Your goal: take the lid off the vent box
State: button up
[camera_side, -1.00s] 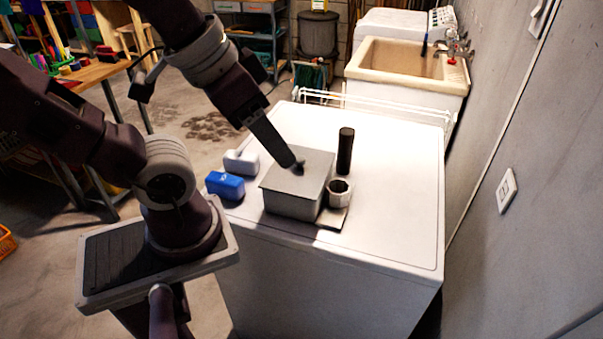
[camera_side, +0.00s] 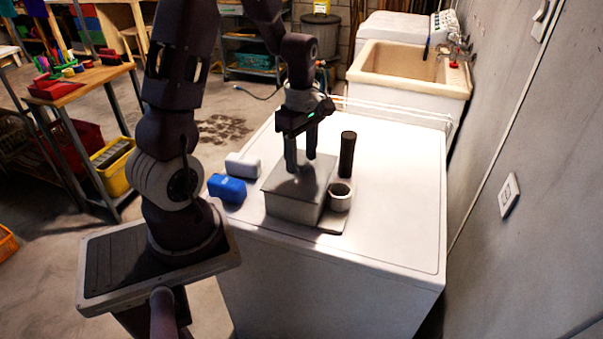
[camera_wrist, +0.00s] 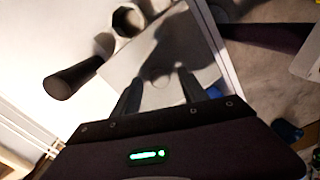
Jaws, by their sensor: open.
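The vent box (camera_side: 292,208) is a grey square box on the white machine top, with its flat grey lid (camera_side: 322,170) on it. The lid also shows in the wrist view (camera_wrist: 140,62). My gripper (camera_side: 301,165) points down over the lid, its two fingers apart. In the wrist view, my gripper (camera_wrist: 159,77) has its fingertips spread over the lid, with dark shadows on it. A small rounded shape shows between the fingers; I cannot tell whether it is a handle or shadow. I cannot tell whether the fingertips touch the lid.
A black cylinder (camera_side: 347,154) stands behind the box to the right. A pale ring-shaped part (camera_side: 340,197) sits close to the box's right side. A blue block (camera_side: 227,188) and a white block (camera_side: 242,165) lie to the left. The machine top's right side (camera_side: 405,210) is clear.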

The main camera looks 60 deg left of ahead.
jog(key=shift+f, duration=0.25)
grip_shut()
jog(key=shift+r, duration=0.1)
